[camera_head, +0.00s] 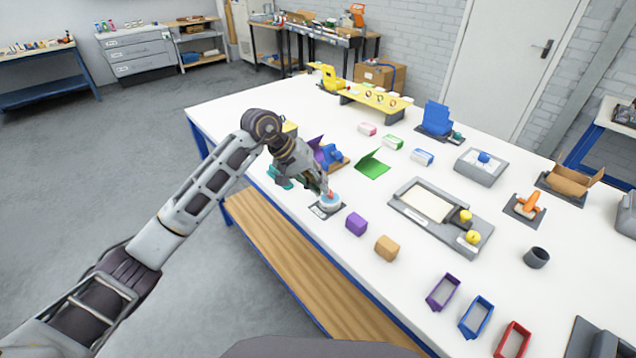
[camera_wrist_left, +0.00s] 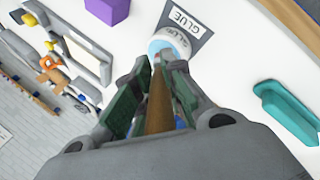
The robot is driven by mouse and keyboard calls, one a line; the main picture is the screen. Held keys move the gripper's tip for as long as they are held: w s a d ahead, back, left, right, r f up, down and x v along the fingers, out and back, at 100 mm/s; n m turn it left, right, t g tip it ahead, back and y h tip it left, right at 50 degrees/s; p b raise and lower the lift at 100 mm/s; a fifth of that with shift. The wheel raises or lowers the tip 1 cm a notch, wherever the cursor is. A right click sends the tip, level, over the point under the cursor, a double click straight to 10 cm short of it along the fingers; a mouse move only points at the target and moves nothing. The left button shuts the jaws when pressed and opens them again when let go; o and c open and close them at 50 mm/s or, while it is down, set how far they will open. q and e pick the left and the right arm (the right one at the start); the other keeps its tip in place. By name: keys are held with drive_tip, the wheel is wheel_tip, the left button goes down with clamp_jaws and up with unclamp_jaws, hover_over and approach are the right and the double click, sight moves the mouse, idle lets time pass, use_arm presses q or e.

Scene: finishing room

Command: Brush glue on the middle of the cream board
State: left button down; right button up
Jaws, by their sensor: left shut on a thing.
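My left gripper (camera_head: 318,187) is shut on the brush, whose brown wooden handle (camera_wrist_left: 157,108) shows between the fingers in the left wrist view. The brush points down at the white and blue glue pot (camera_head: 330,203), and its tip is hidden. The pot (camera_wrist_left: 171,41) stands on a dark mat labelled GLUE (camera_wrist_left: 193,17). The cream board (camera_head: 428,203) lies flat in a grey tray (camera_head: 473,239) to the right of the pot. The board also shows in the left wrist view (camera_wrist_left: 82,55). My right gripper is in neither view.
Yellow knobs (camera_head: 472,237) sit at the tray's right end. A green folded card (camera_head: 372,164) lies behind the pot. White tabletop is bare between pot and tray.

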use_arm(q)
drive_tip(key=shift+r+p, duration=0.65)
drive_tip(key=shift+r, duration=2.8)
